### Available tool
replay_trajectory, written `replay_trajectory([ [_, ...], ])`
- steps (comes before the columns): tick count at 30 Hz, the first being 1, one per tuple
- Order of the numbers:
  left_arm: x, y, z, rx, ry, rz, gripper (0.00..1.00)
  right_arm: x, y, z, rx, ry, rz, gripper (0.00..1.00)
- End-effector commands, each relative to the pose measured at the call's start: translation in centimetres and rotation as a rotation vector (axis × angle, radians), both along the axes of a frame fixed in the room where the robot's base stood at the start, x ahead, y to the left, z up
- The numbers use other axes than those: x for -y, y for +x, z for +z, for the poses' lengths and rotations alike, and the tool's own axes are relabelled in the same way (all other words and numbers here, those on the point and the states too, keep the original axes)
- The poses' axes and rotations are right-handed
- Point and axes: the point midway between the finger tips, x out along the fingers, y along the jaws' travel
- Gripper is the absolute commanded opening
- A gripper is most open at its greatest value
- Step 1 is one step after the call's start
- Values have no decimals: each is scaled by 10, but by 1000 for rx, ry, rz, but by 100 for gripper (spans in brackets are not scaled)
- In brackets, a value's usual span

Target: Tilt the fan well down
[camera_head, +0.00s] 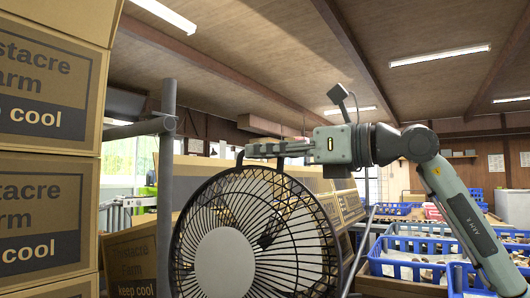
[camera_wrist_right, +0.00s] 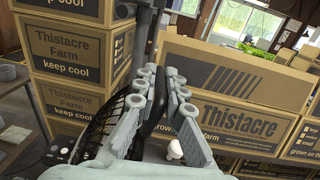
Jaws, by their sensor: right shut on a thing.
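The fan has a round black wire cage (camera_head: 297,237) with a pale hub disc (camera_head: 223,262) at its centre. It stands low in the middle of the head view, facing me and a little left, and looks near upright. Its base is below the picture. In the wrist view the fingers of my right gripper (camera_wrist_right: 162,88) close around a dark edge, with the cage mesh (camera_wrist_right: 100,127) to the left. My left gripper is not in view.
Stacked cardboard boxes (camera_head: 48,135) rise at the left, close to a grey post (camera_head: 166,200). More boxes (camera_wrist_right: 228,115) stand behind the fan. Blue crates (camera_head: 407,270) of produce fill the right. The space above the fan is clear.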

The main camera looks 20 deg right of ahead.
Motion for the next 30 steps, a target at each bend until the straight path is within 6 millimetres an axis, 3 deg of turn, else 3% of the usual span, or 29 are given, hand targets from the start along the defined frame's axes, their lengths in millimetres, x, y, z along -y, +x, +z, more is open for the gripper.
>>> replay_trajectory([
  [5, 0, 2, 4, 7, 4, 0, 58, -14, -13, -4, 62, -68, 3, 0],
  [18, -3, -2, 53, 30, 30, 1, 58, -53, -47, -24, 260, -291, 4, 0],
  [30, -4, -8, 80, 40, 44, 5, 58, -68, -60, -35, 343, -384, 5, 0],
])
